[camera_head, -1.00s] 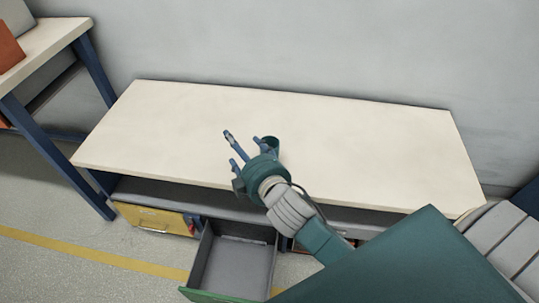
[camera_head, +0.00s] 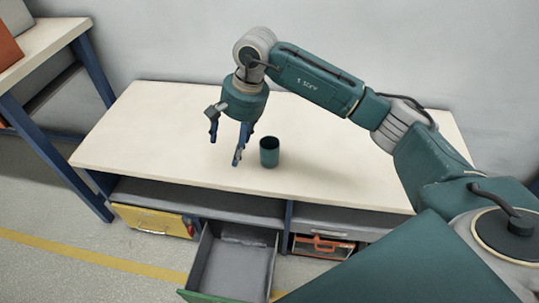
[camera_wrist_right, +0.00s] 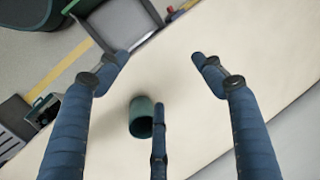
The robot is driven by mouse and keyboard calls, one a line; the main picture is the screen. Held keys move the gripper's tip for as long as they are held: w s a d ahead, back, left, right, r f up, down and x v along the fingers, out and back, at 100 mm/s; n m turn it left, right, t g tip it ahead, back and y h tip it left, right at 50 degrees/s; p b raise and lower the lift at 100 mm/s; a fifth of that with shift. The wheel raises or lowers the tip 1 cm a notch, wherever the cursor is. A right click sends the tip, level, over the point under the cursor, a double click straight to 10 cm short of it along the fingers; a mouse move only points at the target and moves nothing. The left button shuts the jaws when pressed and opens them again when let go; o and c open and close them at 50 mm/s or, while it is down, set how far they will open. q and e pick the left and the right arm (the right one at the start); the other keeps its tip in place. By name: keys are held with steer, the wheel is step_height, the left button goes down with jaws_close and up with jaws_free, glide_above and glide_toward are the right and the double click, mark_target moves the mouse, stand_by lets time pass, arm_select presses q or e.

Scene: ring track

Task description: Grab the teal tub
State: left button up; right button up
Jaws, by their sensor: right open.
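The teal tub (camera_head: 269,152), a small open-topped cup shape, stands upright on the pale tabletop (camera_head: 350,150). My right gripper (camera_head: 228,150) points down just left of the tub in the head view. Its fingers are spread and empty, and the tub is outside them. In the right wrist view, the tub (camera_wrist_right: 141,118) shows left of the middle finger, which covers a little of its edge. The open right gripper also shows there (camera_wrist_right: 165,80). My left gripper is not in view.
A grey drawer (camera_head: 232,262) stands pulled out below the table's front. A yellow drawer front (camera_head: 152,219) is to its left, and an orange-handled thing (camera_head: 322,244) sits on the shelf to its right. The tabletop around the tub is clear.

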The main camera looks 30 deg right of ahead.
steer(key=d+r+h, duration=0.2)
steer(key=d+h, duration=0.2)
steer(key=d, duration=0.6)
glide_toward(270, 143)
steer(key=s+f, duration=0.2)
steer(key=f, duration=0.2)
steer(key=w+f+b, duration=0.1)
steer(key=f, duration=0.2)
steer(key=shift+w+f, duration=0.15)
steer(key=shift+f, duration=0.1)
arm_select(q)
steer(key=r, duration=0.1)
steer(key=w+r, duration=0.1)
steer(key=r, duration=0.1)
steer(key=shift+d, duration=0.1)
arm_select(e)
steer(key=c, duration=1.3)
steer(key=shift+r, duration=0.15)
